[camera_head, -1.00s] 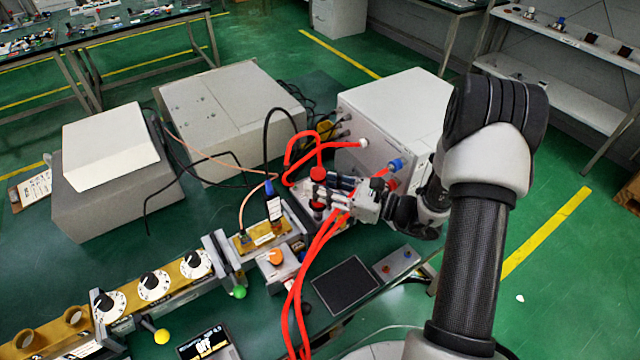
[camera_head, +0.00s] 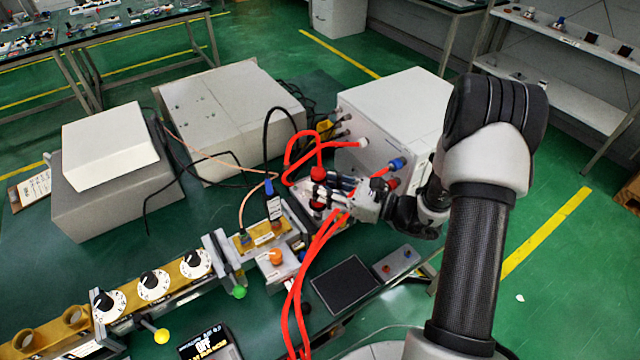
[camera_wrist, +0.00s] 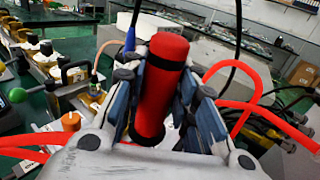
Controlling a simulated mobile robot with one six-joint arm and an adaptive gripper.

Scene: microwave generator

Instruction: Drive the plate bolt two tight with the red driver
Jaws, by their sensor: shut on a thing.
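The red driver (camera_wrist: 162,85) stands between the two fingers of my gripper (camera_wrist: 165,100) in the wrist view, its thick red handle with a black band near the top. The fingers are closed on it from both sides. In the head view my gripper (camera_head: 335,190) is at the right end of the brass waveguide line, and the driver (camera_head: 317,190) is partly covered by the fingers. The driver's tip and the plate bolts are hidden behind the gripper, so I cannot tell whether tip and bolt touch.
Red hoses (camera_head: 318,240) loop around my gripper and run down past it. A white box (camera_head: 395,115) stands behind it. The waveguide with dials (camera_head: 153,285) extends left. A black pad (camera_head: 344,286) lies in front, and an orange knob (camera_head: 275,257) stands close by.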

